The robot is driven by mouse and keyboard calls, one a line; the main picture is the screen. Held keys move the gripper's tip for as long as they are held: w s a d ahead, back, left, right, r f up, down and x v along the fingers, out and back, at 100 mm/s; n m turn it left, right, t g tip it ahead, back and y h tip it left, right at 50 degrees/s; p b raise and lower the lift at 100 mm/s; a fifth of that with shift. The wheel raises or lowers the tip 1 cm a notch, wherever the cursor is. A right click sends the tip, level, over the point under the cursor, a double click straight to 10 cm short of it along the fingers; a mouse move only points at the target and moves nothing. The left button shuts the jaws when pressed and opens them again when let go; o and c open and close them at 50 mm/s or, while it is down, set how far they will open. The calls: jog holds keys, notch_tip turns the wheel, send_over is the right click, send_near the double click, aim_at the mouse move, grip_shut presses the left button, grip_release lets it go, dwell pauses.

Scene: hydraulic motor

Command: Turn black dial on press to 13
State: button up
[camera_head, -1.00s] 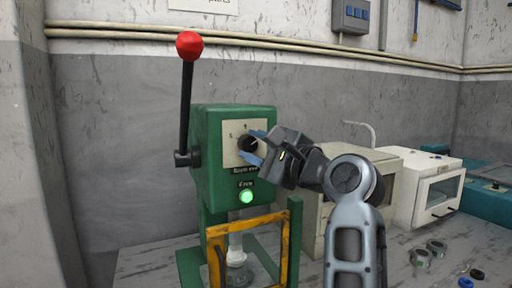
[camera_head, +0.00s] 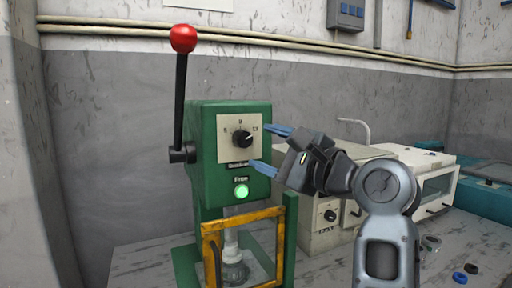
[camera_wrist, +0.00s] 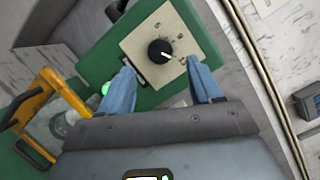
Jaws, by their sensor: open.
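The green press (camera_head: 205,150) stands on the bench with a pale dial plate on its front. The black dial (camera_head: 242,139) sits in the middle of that plate, its white pointer turned to the right, toward the right-hand mark, which looks like 13 but is small. The dial also shows in the wrist view (camera_wrist: 160,51), with its pointer aimed at the lower right mark. My gripper (camera_head: 260,146) is open and empty just right of the dial plate. Its blue fingers are apart from the dial, one higher and one lower.
A red-knobbed lever (camera_head: 183,40) rises at the press's left side. A green light (camera_head: 241,191) glows below the dial, above a yellow guard frame (camera_head: 210,250). Beige boxes stand behind my arm on the right.

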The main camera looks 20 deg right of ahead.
jog(key=shift+v, duration=1.35)
jog(key=s+d+f+n+g+h, duration=0.1)
jog(key=s+f+n+h, duration=0.15)
jog(key=s+f, duration=0.45)
jog(key=s+d+f+n+h, duration=0.1)
jog(key=s+f+n, duration=0.3)
jog(key=f, duration=0.7)
jog(key=s+d+f+n+g+h, duration=0.1)
jog(key=s+f+n+h, duration=0.15)
jog(key=s+f, duration=0.4)
jog(key=s+a+f+n, duration=0.2)
jog(key=s+n, duration=0.1)
jog(key=s, duration=0.5)
jog(key=s+a+f+n+g, duration=0.1)
jog(key=s+n, duration=0.3)
jog(key=s, duration=0.4)
jog(key=s+a+f+n, duration=0.3)
jog(key=s+n, duration=0.1)
jog(key=s, duration=0.4)
jog(key=shift+s, duration=0.4)
